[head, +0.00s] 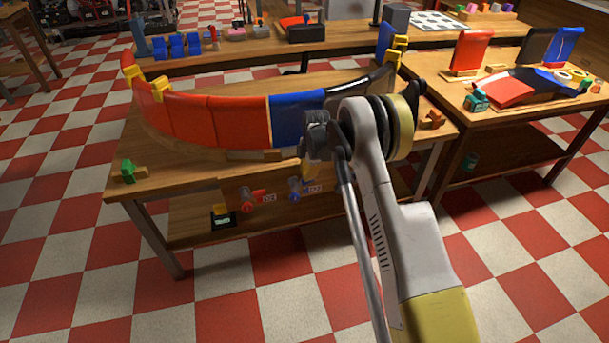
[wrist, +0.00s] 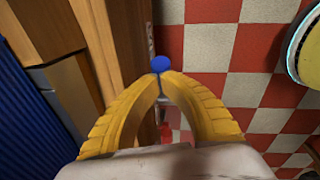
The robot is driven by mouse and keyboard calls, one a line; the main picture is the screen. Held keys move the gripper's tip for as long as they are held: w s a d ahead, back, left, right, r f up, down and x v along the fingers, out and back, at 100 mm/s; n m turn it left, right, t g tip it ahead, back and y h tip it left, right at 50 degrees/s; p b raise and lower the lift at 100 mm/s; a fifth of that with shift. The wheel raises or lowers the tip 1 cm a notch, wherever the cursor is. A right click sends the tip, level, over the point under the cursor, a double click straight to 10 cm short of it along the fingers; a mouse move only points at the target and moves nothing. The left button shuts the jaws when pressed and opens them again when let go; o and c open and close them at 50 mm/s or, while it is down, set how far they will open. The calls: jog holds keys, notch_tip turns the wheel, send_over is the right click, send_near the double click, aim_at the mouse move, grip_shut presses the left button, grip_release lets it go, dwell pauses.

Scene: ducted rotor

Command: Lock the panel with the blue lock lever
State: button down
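The blue lock lever (head: 295,186) sits on the front board under the table edge, right of a red lever (head: 255,196). My gripper (head: 304,172) reaches down to it from above, mostly hidden behind my arm in the head view. In the wrist view, the yellow fingers of my gripper (wrist: 160,76) come together at the tips on the blue lever (wrist: 160,63). Its round blue end shows just beyond the tips, and a bit of blue shows between the fingers. The blue panel (head: 298,118) stands in the curved wall between red panels (head: 195,115) and a black one.
The wooden table (head: 150,205) carries the curved wall, with yellow clamps (head: 160,87) at its ends. A second table (head: 510,140) with loose panels stands at right. A bench with small parts is behind. The checkered floor in front is clear.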

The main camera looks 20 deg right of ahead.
jog(key=shift+d+f, duration=0.6)
jog(key=shift+f, duration=0.05)
dwell(2.0)
jog(key=shift+a+r, duration=0.1)
dwell(0.8)
